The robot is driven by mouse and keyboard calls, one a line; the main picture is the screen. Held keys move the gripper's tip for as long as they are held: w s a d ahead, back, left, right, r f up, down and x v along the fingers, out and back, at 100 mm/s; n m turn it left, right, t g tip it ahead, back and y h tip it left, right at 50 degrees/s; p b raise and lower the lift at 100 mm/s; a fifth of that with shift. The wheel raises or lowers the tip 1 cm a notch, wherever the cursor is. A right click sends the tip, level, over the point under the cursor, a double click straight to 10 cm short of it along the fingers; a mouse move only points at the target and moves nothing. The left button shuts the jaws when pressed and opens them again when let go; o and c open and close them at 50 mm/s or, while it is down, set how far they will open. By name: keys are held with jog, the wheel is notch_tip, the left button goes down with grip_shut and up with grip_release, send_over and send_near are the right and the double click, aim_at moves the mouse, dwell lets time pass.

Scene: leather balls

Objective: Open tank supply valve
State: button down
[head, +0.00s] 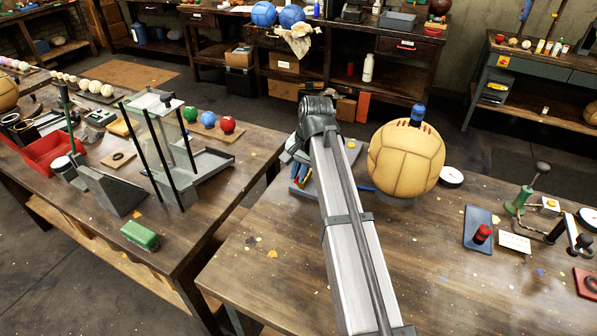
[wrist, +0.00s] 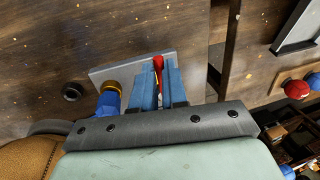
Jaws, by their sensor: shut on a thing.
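A small red-tipped handle (wrist: 158,63), apparently the valve's lever, stands between the two blue fingers of my gripper (wrist: 159,82) in the wrist view. The fingers are shut on it. A pale grey plate (wrist: 103,74) lies under the fingers. A blue fitting with a brass ring (wrist: 110,100) is just left of the fingers. In the head view my gripper (head: 301,172) is low at the left end of the right bench, beside the tan leather ball. My own arm covers much of it there, and the handle cannot be made out.
The tan ball (head: 406,158) sits on a stand with a blue-capped piece (head: 418,112) behind it. A blue hose (head: 365,188) runs near its base. The left bench (head: 190,235) is across a gap.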

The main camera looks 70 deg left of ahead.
jog(key=shift+w, duration=0.1)
jog(key=c, duration=1.2)
grip_release()
jog(key=shift+o, duration=0.2)
notch_tip(320, 180, up, 14)
jog(key=w+d, duration=0.2)
jog(key=shift+f, duration=0.2)
